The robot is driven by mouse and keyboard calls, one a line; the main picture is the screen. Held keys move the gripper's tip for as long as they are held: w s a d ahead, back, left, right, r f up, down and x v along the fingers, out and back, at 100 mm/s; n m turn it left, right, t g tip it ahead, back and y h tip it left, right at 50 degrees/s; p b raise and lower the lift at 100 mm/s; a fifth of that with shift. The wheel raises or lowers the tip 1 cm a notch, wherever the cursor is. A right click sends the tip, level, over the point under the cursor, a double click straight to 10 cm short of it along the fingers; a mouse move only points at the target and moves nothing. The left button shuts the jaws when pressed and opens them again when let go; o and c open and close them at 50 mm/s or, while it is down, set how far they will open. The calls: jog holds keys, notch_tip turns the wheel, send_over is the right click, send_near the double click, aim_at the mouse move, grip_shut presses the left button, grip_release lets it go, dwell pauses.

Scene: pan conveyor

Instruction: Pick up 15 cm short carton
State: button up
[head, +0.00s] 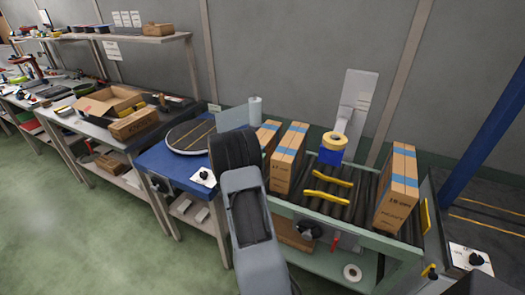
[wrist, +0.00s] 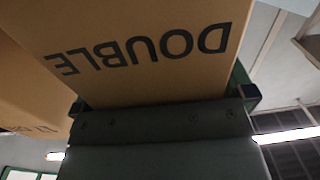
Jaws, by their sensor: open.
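Brown cartons with blue tape stand on the roller conveyor. One carton (head: 288,158) stands at the left, with another (head: 267,135) partly hidden behind my arm. A third carton (head: 397,190) stands at the right end. Their size prints are too small to read surely, so I cannot tell which is the 15 cm short one. In the wrist view a carton face marked DOUBLE (wrist: 150,72), upside down, fills the upper middle, close to my gripper (wrist: 162,98). My gripper is open; its dark-green finger parts show at either side of that carton. My arm hides it in the head view.
The conveyor (head: 345,228) has yellow guide bars (head: 328,185) between the cartons. A blue container with yellow tape (head: 333,147) stands at its back. A blue table with a round turntable (head: 190,137) is left of my arm. Another carton (wrist: 30,100) is at the wrist view's left.

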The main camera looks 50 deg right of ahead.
jog(key=shift+c, duration=0.4)
jog(key=c, duration=1.5)
jog(key=shift+r, duration=0.1)
